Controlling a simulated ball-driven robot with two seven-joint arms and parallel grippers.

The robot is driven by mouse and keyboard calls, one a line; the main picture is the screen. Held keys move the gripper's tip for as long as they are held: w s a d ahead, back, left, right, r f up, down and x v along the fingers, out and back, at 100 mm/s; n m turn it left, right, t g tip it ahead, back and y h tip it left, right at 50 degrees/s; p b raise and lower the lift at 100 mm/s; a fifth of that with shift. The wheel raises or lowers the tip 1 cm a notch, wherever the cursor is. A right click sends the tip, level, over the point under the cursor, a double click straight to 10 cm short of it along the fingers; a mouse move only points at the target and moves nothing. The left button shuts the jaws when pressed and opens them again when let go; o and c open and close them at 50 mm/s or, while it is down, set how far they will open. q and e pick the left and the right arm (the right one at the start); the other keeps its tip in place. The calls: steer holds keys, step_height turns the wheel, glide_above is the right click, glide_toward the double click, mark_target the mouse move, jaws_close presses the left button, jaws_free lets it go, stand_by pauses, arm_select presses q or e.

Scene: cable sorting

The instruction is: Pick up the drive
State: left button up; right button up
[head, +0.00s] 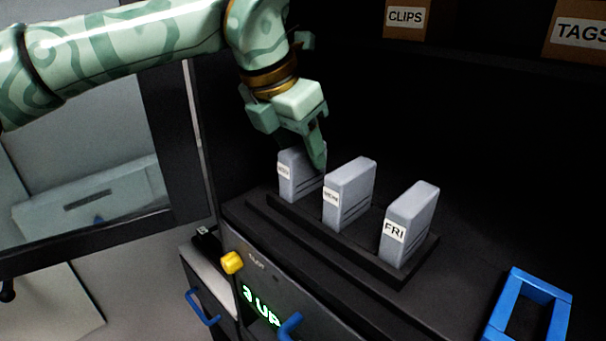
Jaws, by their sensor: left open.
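Three grey drives stand upright in a row in a dark rack (398,279). The left drive (293,183) has a small label that is hard to read. The middle drive (350,190) also has a small label, too small to read surely. The right drive (412,222) is labelled FRI. My left gripper (312,158) comes down from above at the left drive, with its fingers at that drive's top. It is open, and one finger shows in front of the drive's right side. The other finger is mostly hidden. My right gripper is not in view.
A blue frame (494,311) lies on the dark surface at the lower right. Boxes labelled CLIPS (405,18) and TAGS (580,33) sit on a shelf at the back. A yellow knob (232,262) and blue handles stick out in front, below the rack.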

mark_target(306, 161)
arm_select(q)
steer(key=x, duration=0.4)
steer(key=shift+w, duration=0.2)
steer(key=shift+s, duration=0.15)
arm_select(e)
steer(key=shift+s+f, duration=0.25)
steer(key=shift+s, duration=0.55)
arm_select(q)
jaws_close()
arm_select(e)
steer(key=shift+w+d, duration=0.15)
arm_select(q)
steer(key=shift+r, duration=0.1)
